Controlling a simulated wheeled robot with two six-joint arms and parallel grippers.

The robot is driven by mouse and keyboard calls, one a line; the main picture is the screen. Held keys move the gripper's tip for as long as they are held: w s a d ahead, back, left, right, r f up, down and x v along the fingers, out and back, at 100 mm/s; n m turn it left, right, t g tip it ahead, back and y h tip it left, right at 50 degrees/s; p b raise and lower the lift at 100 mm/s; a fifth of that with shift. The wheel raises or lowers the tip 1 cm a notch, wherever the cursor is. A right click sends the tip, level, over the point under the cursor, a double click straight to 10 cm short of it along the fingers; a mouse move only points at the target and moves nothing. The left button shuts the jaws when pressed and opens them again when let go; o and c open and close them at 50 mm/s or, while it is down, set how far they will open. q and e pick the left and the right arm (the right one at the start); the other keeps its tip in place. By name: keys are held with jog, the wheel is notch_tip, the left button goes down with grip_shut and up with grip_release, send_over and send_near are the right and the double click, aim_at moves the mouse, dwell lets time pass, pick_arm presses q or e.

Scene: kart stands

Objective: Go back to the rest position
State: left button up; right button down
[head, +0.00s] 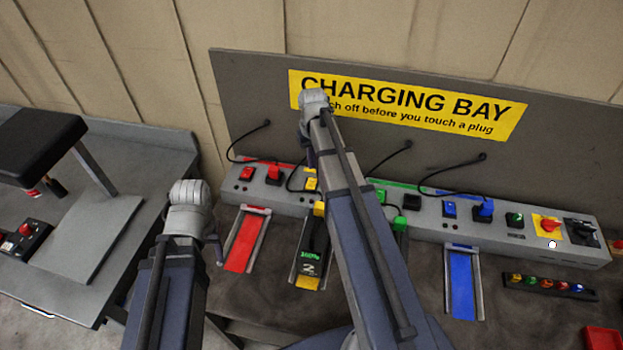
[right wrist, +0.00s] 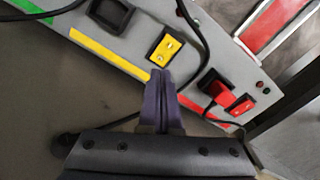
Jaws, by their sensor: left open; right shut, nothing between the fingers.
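My left gripper (head: 218,250) hangs below its wrist at the left of the head view, mostly hidden by my own arm; it is open, and nothing shows in it. My right arm reaches up across the middle of the head view. My right gripper shows in the right wrist view (right wrist: 162,105), its dark fingers shut with nothing between them. Its tips are beside the yellow switch (right wrist: 167,46) and over the yellow strip (right wrist: 105,52) of the charging panel (head: 430,220). I cannot tell whether they touch it.
A red plug (head: 273,174) and a blue plug (head: 484,209) sit in the panel with black cables. A battery marked 2 (head: 312,262) lies in a bay below. A grey side table (head: 150,160) with a black-topped stand (head: 40,147) is at left. A small rack (head: 550,287) lies right.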

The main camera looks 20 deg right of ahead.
jog(key=shift+r+p, duration=0.35)
jog(key=shift+r, duration=0.25)
jog(key=shift+a, duration=0.1)
jog(key=s+a+f+n+b, duration=0.2)
jog(key=s+a, duration=0.7)
jog(key=a, duration=0.2)
jog(key=s+a+f+n+h+b, duration=0.1)
jog(key=s+a+f+n+b, duration=0.1)
jog(key=s+a, duration=0.7)
jog(key=a+n+b, duration=0.1)
jog(key=a, duration=0.2)
jog(key=shift+s+a+f, duration=0.15)
jog(key=shift+f, duration=0.2)
